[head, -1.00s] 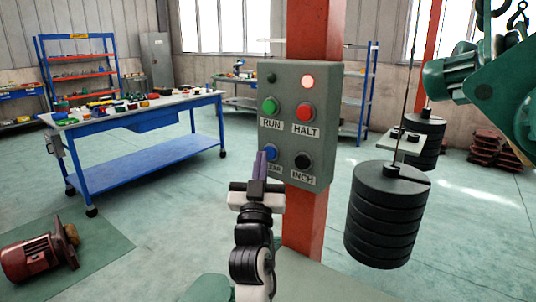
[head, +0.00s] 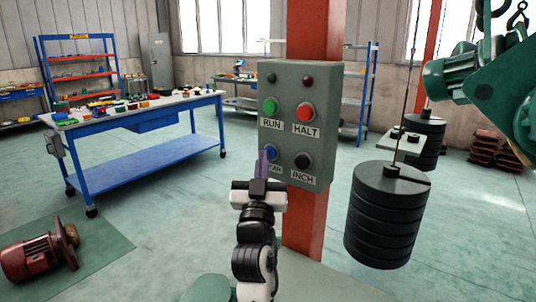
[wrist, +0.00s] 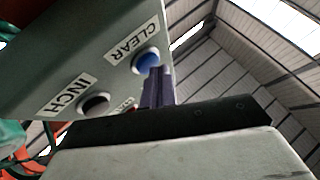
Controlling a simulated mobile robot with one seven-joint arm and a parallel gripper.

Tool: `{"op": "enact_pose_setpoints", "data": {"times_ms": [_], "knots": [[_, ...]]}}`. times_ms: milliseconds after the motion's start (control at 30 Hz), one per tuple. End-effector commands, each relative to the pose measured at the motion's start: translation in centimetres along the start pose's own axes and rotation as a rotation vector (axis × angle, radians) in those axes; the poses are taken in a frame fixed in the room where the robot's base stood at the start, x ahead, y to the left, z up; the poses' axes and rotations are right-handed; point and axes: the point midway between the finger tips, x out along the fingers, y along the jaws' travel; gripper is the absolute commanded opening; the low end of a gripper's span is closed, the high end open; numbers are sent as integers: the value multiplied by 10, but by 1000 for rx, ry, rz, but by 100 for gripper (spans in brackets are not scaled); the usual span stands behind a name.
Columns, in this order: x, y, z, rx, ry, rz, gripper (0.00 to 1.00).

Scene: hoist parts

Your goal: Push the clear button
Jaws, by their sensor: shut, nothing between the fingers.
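The clear button (head: 271,152) is blue and sits at the lower left of the grey control box (head: 290,92). Its CLEAR label is partly hidden by my fingers in the head view. In the wrist view, the blue clear button (wrist: 147,61) and its label show plainly. My gripper (head: 263,162) is shut and empty, its purple fingers pointing up at the button. In the wrist view, the fingertips (wrist: 158,75) are right beside the button's lower edge. I cannot tell whether they touch it. Both lamps on top of the box are dark.
The green RUN button (head: 270,106), red HALT button (head: 306,112) and black INCH button (head: 302,161) surround it. The box is on a red post (head: 305,225). Black hoist weights (head: 388,220) hang at right. A blue workbench (head: 140,170) stands at left.

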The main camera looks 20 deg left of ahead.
Motion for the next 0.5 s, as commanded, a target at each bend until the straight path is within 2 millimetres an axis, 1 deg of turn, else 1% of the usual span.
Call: {"op": "enact_pose_setpoints", "data": {"times_ms": [300,500], "knots": [[-11,-7,-6,0,-1,0,0],[-11,-7,-7,0,-1,1,0]]}}
